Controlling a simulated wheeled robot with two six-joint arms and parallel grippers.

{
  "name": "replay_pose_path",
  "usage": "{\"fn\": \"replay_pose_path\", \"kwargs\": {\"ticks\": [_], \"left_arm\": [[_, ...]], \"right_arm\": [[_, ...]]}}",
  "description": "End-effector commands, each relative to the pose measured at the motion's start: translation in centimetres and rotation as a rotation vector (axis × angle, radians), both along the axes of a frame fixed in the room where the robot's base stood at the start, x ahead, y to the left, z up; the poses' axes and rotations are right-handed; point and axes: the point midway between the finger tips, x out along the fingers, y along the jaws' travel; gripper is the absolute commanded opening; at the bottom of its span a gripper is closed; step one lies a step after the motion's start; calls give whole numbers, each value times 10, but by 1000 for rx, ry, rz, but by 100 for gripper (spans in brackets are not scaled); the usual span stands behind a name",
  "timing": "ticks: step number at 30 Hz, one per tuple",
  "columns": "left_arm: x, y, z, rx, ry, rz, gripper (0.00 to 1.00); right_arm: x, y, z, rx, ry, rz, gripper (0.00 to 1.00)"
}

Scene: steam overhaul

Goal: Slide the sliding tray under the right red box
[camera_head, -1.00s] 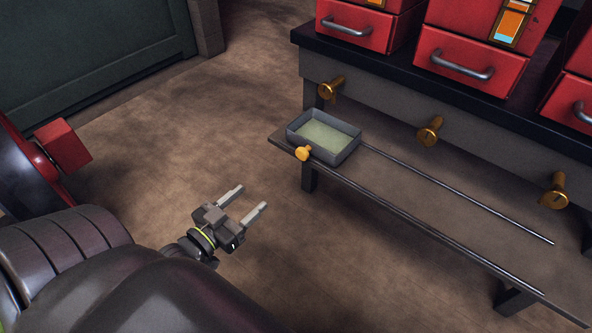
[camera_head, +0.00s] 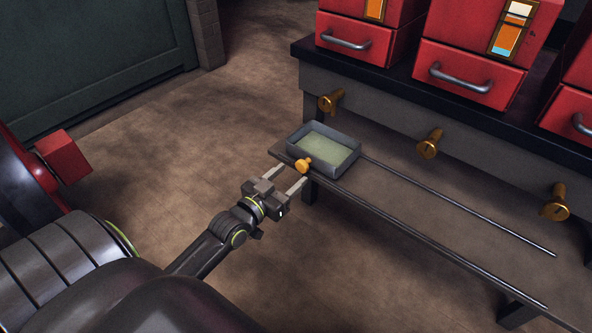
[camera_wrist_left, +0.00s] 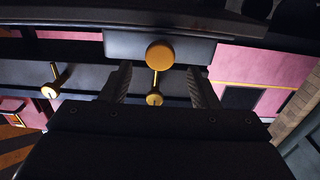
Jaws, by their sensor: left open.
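The sliding tray (camera_head: 347,165) is a shallow grey box with a pale green inside. It sits at the left end of the lower shelf, on two thin rails, below the left red box (camera_head: 352,38). A round brass knob (camera_head: 303,166) is on its front. My left gripper (camera_head: 290,175) is open, its fingers pointing at the tray with the knob between or just beyond the tips. In the left wrist view the knob (camera_wrist_left: 160,55) appears centred between the two open fingers. The right red box (camera_head: 574,105) is partly cut off at the right edge. My right gripper is not in view.
The rails (camera_head: 460,208) run right along the shelf (camera_head: 430,205), which is clear there. Several brass fittings, one of them in the middle (camera_head: 430,144), stick out from the bench's front above the shelf. A middle red box (camera_head: 470,75) stands on the bench top. Open floor lies left.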

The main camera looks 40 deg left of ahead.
Motion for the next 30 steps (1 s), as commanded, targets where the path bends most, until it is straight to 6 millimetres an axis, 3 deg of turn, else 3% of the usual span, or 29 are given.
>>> {"fn": "replay_pose_path", "kwargs": {"ticks": [7, 19, 30], "left_arm": [[28, -2, -1, -1, 0, 0, 55], [33, -3, 0, -1, 0, 0, 54], [33, -3, 0, 0, 0, 0, 5]], "right_arm": [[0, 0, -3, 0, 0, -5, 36], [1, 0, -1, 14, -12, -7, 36], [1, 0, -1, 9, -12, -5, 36]]}}
